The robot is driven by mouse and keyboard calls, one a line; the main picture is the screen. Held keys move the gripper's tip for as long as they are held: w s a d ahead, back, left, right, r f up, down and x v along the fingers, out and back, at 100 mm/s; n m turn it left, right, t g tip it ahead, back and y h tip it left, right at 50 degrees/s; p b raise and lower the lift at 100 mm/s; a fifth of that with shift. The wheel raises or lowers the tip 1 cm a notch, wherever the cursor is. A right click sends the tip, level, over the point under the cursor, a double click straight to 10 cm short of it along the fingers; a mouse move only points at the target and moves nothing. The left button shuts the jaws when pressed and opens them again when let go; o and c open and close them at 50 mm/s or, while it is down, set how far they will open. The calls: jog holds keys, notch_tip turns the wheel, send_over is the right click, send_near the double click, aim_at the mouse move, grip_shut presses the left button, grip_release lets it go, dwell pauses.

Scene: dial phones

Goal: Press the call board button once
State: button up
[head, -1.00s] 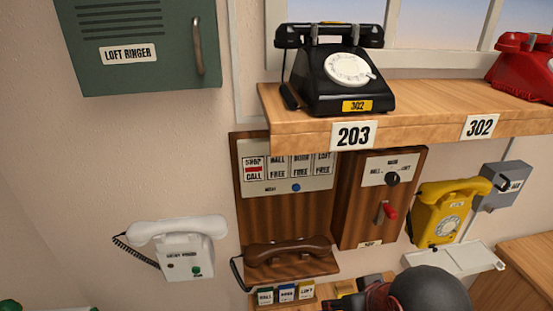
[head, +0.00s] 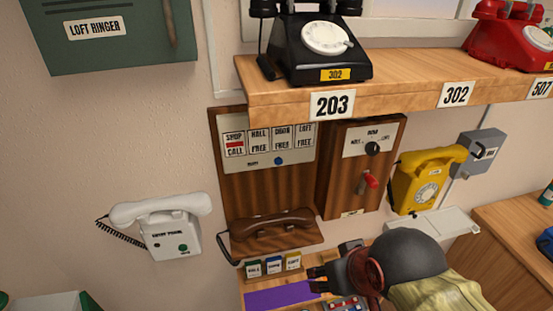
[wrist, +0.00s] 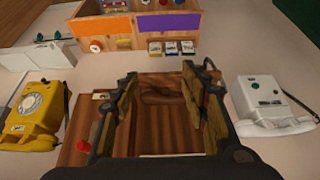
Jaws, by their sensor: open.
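The call board (head: 225,185) is a dark wooden wall board with a pale panel (head: 240,158) of labelled windows. The first window reads SHOP CALL with a red bar; the others read FREE. A small blue button (head: 279,161) sits low on the panel, and a brown handset (head: 270,224) rests below. My gripper (head: 318,280) is low in the head view, below and right of the handset, apart from the button. In the wrist view my open gripper (wrist: 163,85) faces the board, with the handset (wrist: 160,92) showing between its empty fingers. The button cannot be made out there.
A wooden switch box (head: 340,190) with a red lever is right of the board. The shelf (head: 410,80) with black and red phones juts out above. A white phone (head: 165,225) hangs left, a yellow phone (head: 425,180) right. Small coloured tags (head: 273,265) sit below.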

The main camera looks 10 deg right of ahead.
jog(key=c, duration=0.4)
